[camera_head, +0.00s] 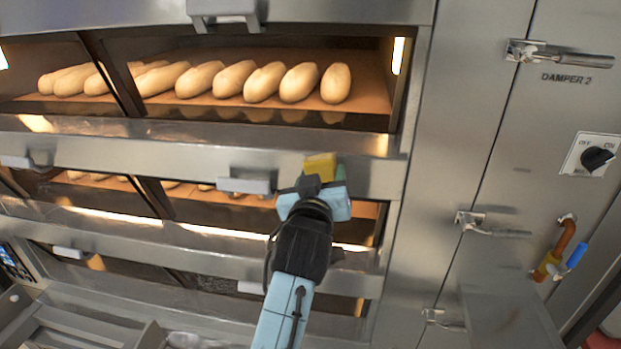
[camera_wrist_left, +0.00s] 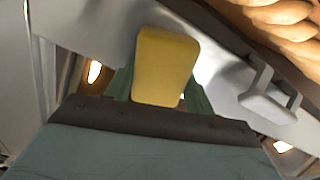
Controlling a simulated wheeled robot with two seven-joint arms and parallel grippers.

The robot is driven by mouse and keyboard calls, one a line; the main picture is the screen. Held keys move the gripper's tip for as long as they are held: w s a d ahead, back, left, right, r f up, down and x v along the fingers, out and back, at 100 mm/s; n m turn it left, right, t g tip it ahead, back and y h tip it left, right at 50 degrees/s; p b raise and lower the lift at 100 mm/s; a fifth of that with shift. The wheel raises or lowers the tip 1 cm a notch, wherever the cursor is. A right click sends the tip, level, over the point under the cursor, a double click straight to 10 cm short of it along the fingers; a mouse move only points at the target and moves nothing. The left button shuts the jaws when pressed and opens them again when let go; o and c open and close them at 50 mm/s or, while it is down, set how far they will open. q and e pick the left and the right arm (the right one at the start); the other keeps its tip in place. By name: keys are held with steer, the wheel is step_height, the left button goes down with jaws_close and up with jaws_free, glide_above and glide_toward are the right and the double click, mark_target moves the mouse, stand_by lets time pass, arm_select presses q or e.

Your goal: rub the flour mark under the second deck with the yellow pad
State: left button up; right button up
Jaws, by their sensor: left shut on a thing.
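The yellow pad (camera_head: 321,166) is held in my left gripper (camera_head: 326,180), in front of the steel strip (camera_head: 365,176) between the top two visible decks, near its right end. In the left wrist view the pad (camera_wrist_left: 166,66) stands up between the fingers of my left gripper (camera_wrist_left: 160,92), which is shut on it. The pad is close to the steel; I cannot tell if it touches. I cannot make out a flour mark; the pad and gripper hide part of the strip. My right gripper is not in view.
Loaves (camera_head: 262,82) fill the upper deck above the pad. A deck handle (camera_head: 246,185) sticks out just left of my gripper. To the right is a steel panel with damper levers (camera_head: 560,54), a dial (camera_head: 597,158) and a hanging orange-and-blue handled thing (camera_head: 560,250).

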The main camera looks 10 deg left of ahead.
arm_select(q)
steer(key=shift+w+d, duration=0.1)
steer(key=shift+a+r+p, duration=0.1)
steer(key=shift+a+p, duration=0.55)
steer(key=shift+p, duration=0.05)
steer(key=a+p, duration=0.1)
steer(key=a, duration=0.1)
steer(key=shift+a, duration=0.4)
steer(key=shift+p, duration=0.3)
steer(key=shift+s+p, duration=1)
steer(key=shift+s, duration=1.85)
steer(key=shift+s, duration=0.1)
